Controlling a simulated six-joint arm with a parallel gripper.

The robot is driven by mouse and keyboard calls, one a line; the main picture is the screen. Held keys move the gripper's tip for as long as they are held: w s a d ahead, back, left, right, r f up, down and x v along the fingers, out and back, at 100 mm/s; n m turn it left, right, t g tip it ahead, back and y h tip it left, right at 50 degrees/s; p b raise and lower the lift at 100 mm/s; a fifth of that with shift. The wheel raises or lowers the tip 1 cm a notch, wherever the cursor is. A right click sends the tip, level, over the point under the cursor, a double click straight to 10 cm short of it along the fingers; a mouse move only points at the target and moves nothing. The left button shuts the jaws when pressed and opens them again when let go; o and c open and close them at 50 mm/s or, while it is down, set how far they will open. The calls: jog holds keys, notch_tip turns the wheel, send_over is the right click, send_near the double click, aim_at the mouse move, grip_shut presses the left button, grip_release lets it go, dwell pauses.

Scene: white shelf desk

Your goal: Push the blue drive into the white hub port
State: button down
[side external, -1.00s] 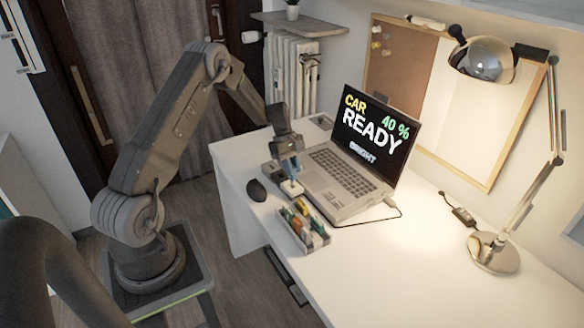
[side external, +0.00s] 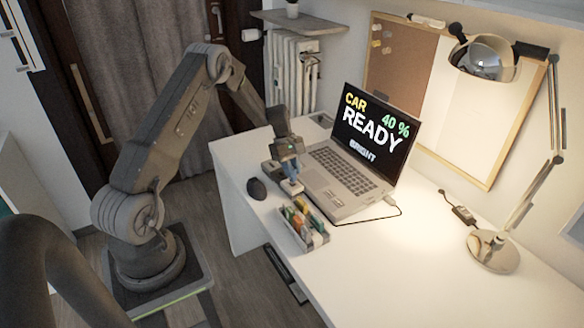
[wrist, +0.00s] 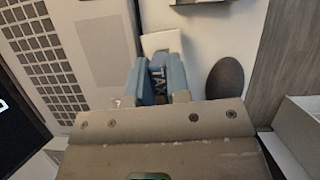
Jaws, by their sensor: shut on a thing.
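The white hub (wrist: 161,40) lies just beyond the fingertips, beside the laptop. In the side view my gripper (side external: 290,176) points down at the desk between the mouse and the laptop; the drive and hub are too small to make out clearly there.
The open laptop (side external: 345,180) stands close on the right of my gripper. A dark mouse (side external: 257,189) lies to the left. A tray (side external: 305,240) of several coloured items sits in front. A desk lamp (side external: 493,252) stands far right, with clear desk before it.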

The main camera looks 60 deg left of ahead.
jog(key=shift+f, duration=0.8)
jog(key=c, duration=1)
grip_release()
jog(key=v, duration=1.3)
jog(key=shift+r, duration=0.35)
jog(key=shift+a, duration=0.1)
